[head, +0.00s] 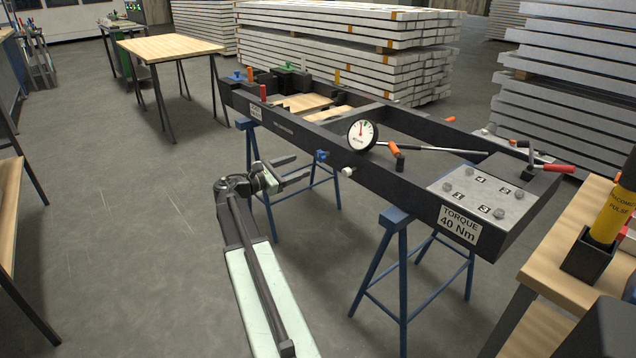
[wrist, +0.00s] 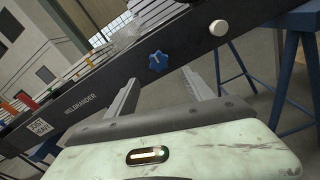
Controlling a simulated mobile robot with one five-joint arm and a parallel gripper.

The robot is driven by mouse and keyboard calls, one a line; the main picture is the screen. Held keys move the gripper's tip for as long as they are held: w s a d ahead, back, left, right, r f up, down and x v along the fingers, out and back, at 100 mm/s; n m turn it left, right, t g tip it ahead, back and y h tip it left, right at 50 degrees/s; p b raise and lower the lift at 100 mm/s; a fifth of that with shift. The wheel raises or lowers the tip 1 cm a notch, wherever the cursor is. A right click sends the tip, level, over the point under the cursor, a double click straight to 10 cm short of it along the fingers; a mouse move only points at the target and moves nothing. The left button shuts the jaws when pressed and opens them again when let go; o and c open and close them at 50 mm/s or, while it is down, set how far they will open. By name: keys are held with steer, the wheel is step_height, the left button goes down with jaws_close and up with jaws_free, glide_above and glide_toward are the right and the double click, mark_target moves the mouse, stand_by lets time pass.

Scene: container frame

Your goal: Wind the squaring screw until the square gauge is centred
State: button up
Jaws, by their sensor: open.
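The blue star-shaped knob (head: 321,155), which looks like the squaring screw, sits on the near side of the dark frame. It also shows in the wrist view (wrist: 158,62), beyond and roughly between my fingertips. My gripper (head: 302,166) is open and empty, its fingers pointing at the knob with a gap left. Both fingers also show in the wrist view (wrist: 160,76). The round white dial (head: 362,134), likely the square gauge, stands on the frame's near edge, right of the knob. It has red and green marks; its needle is too small to read exactly.
A white round knob (head: 347,172) is on the same rail, right of the blue one. The dark frame (head: 300,140) rests on blue trestles (head: 395,218). An orange-handled lever (head: 394,150) and a torque plate (head: 485,193) are further right. Floor left of my arm is clear.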

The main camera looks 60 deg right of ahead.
mark_target(318, 157)
steer(key=x, duration=0.8)
steer(key=shift+s+d+r, duration=0.15)
steer(key=shift+d+r, duration=0.1)
